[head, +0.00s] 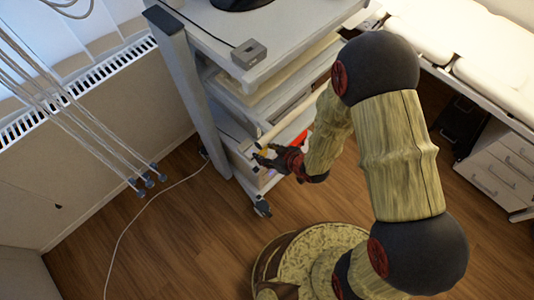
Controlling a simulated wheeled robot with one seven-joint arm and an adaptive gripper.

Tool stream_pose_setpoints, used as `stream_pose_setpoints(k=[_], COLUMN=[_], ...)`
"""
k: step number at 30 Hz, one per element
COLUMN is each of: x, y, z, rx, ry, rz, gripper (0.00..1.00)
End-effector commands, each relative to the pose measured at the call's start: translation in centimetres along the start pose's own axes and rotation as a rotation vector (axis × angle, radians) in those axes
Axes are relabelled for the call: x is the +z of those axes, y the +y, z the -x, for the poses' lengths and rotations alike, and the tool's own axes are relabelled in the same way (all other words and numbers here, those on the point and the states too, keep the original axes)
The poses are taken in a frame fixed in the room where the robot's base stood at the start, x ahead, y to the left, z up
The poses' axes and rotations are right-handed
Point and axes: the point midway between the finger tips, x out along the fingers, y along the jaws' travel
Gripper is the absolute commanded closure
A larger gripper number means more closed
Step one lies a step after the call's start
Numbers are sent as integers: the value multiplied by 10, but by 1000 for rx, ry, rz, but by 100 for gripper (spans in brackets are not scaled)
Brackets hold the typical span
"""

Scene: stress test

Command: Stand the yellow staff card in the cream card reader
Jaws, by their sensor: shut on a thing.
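My gripper (263,157) is at the open side of the trolley, by a lower shelf, well below the trolley top. It is shut on a small yellow piece, which looks like the yellow staff card (265,153); dark fingers cover most of it, so its tilt cannot be told. A small box (248,53) with a dark spot on top and a thin cable sits near the front corner of the trolley top. It looks grey rather than cream, and I cannot tell whether it is the card reader. My gripper is apart from this box.
The trolley (210,25) has several shelves and a thick grey post (180,75) at its left. A red item (300,138) lies on the lower shelf behind my gripper. Hanging cables (80,115) are at left, drawers (500,165) at right. Floor (180,245) in front is mostly clear.

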Motion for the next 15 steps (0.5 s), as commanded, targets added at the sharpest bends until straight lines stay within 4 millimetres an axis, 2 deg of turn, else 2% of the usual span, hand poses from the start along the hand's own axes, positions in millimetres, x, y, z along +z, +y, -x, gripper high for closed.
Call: stream_pose_setpoints(k=[15], x=[-29], y=[1], z=[-31], rx=[1], ry=[2], rz=[1], gripper=[68])
